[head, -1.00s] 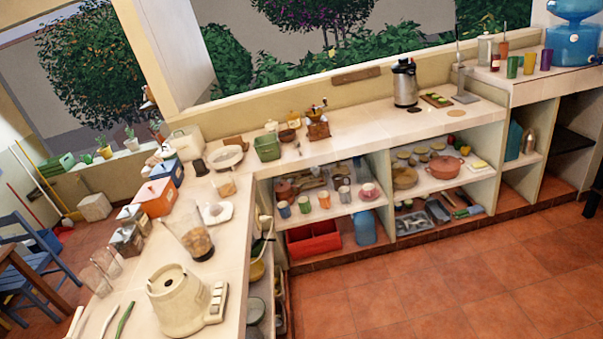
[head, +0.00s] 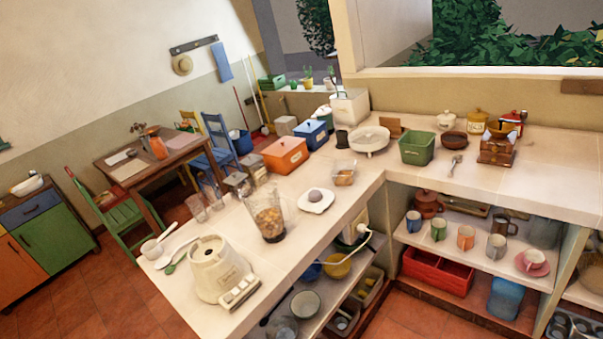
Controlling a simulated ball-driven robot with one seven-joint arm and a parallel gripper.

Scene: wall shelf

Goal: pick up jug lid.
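A flat white piece with a grey round knob in its middle, which looks like the jug lid (head: 316,201), lies on the pale counter in the middle of the head view. Just left of it stands a clear blender jug (head: 268,217) with brown chunks inside; its top looks open. The cream blender base (head: 217,269) with a row of buttons stands nearer, at the counter's front left. My gripper does not show in the head view.
Clear glasses (head: 197,207) stand left of the jug. A glass container (head: 344,173), an orange box (head: 285,155) and a green bin (head: 417,148) stand beyond the lid. Bare counter (head: 310,245) lies in front of the lid. Shelves with mugs (head: 466,238) are below.

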